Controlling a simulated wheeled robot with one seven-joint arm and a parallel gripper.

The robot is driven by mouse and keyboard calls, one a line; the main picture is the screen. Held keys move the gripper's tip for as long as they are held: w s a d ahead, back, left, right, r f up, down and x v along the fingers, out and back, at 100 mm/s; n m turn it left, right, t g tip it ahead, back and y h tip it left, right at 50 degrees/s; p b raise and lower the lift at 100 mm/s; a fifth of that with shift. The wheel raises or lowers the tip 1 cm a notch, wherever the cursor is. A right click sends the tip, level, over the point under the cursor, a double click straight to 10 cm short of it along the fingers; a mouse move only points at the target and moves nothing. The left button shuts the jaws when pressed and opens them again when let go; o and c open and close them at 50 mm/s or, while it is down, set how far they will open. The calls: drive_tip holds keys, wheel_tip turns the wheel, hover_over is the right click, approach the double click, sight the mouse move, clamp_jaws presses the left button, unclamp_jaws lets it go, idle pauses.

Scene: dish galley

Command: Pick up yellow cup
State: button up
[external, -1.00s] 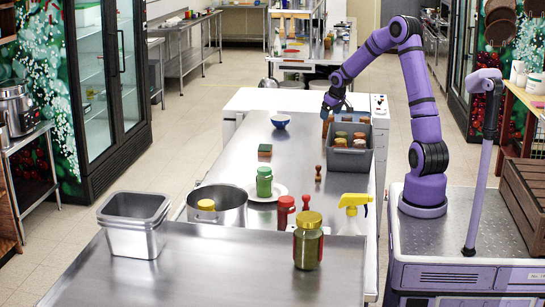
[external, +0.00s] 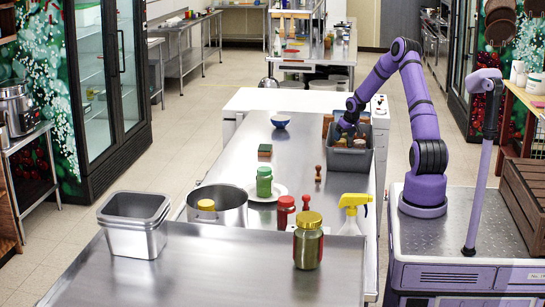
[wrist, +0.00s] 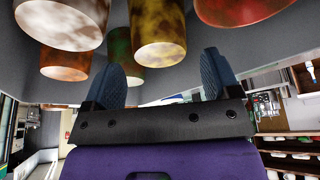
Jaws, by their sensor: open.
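The grey bin (external: 352,160) stands near the far right of the steel counter and holds several mottled cups. My gripper (external: 346,131) reaches down at the bin's opening, partly covering the cups. In the wrist view my gripper (wrist: 162,66) is open, with two blue-grey fingers apart and nothing between them. A yellow-brown mottled cup (wrist: 158,32), likely the yellow cup, shows just beyond and between the fingertips. In the external view I cannot clearly single it out.
In the wrist view, close neighbours are a green cup (wrist: 122,55), an orange cup (wrist: 66,62), a pale brown cup (wrist: 58,24) and a red cup (wrist: 238,8). A wooden pestle-like piece (external: 318,173) stands left of the bin. A blue bowl (external: 280,121) sits farther back.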

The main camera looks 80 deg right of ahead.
sight(341, 140)
drive_tip(key=shift+x, duration=2.65)
drive_tip(key=shift+w+d+r, duration=0.1)
drive_tip(key=shift+d, duration=0.1)
drive_tip(key=shift+c, duration=0.2)
drive_tip(key=c, duration=0.7)
